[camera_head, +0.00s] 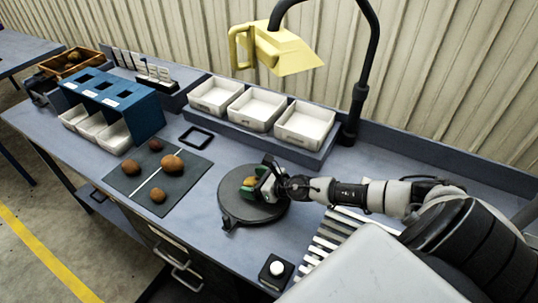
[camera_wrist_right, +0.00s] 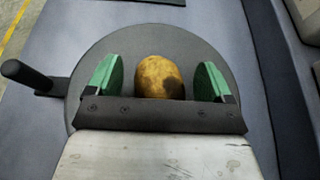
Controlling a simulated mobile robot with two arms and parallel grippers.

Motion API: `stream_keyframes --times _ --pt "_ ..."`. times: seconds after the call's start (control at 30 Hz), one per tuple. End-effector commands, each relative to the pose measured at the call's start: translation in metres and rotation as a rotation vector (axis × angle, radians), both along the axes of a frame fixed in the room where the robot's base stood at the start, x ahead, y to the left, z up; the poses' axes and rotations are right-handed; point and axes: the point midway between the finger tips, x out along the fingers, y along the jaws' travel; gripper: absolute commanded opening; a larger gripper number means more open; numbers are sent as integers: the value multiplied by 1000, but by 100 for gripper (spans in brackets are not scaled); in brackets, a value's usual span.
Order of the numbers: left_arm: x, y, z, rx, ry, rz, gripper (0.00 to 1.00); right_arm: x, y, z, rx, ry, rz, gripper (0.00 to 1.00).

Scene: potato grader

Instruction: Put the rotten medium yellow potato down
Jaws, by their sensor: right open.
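The yellow potato with dark blotches (camera_wrist_right: 160,77) sits on the round dark plate (camera_wrist_right: 92,62) in the right wrist view. In the head view the potato (camera_head: 249,182) is partly hidden by my right gripper (camera_head: 254,184). The plate (camera_head: 237,209) has a handle sticking out at its front left. My right gripper, with green finger pads, also shows in the right wrist view (camera_wrist_right: 160,82). It is open around the potato, with a gap on each side. My left gripper is not in view.
A dark mat (camera_head: 125,182) left of the plate holds several brown potatoes. White bins (camera_head: 306,136) stand on a raised shelf behind. A blue divider box (camera_head: 140,115) stands at the left. A yellow lamp (camera_head: 285,52) hangs above. A white button (camera_head: 277,268) is in front.

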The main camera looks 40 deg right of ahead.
Motion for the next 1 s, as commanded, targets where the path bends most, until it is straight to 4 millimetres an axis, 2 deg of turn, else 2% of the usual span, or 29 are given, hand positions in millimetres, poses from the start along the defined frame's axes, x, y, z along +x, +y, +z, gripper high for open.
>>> stream_keyframes --times 0.17,0.3,0.5,0.7,1.0 --pt "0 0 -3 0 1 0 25 -30 -13 11 -7 5 3 82" --pt "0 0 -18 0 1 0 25 -59 -25 19 -9 5 4 82" --pt "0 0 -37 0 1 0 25 -86 -39 31 -10 4 -1 82" --pt "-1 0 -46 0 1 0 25 -98 -43 40 -5 2 -2 82" --pt "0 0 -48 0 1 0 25 -101 -42 45 0 1 1 82"
